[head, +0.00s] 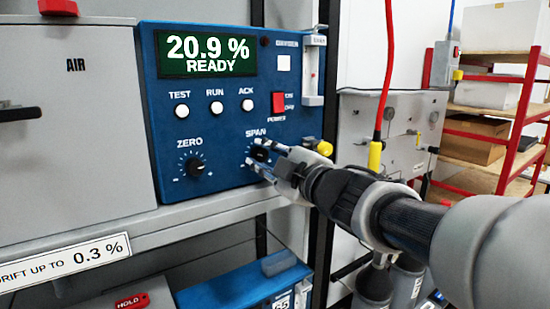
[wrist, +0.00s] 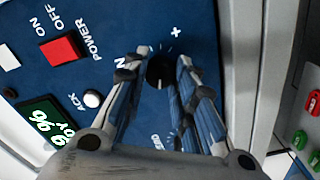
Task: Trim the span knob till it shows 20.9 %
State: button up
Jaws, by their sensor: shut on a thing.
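The blue analyser panel (head: 220,110) stands on a shelf in the head view. Its green display (head: 207,54) reads "20.9 %" and "READY". The black span knob (head: 260,153) is at the panel's lower right, under the word SPAN. My gripper (head: 257,156) reaches in from the right and is shut on the span knob. In the wrist view the span knob (wrist: 160,72) sits between my two fingers (wrist: 160,80), with a pale pointer line on it. A plus sign shows beside the knob there. The fingers partly hide the scale around the knob.
The zero knob (head: 194,167) is left of the span knob. TEST (head: 182,111), RUN (head: 216,108) and ACK (head: 247,105) buttons and the red power switch (head: 278,103) are above. A yellow fitting (head: 324,149) is close to my gripper's right. A red hose (head: 386,70) hangs behind my arm.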

jog(key=o, duration=1.1)
jog(key=v, duration=1.2)
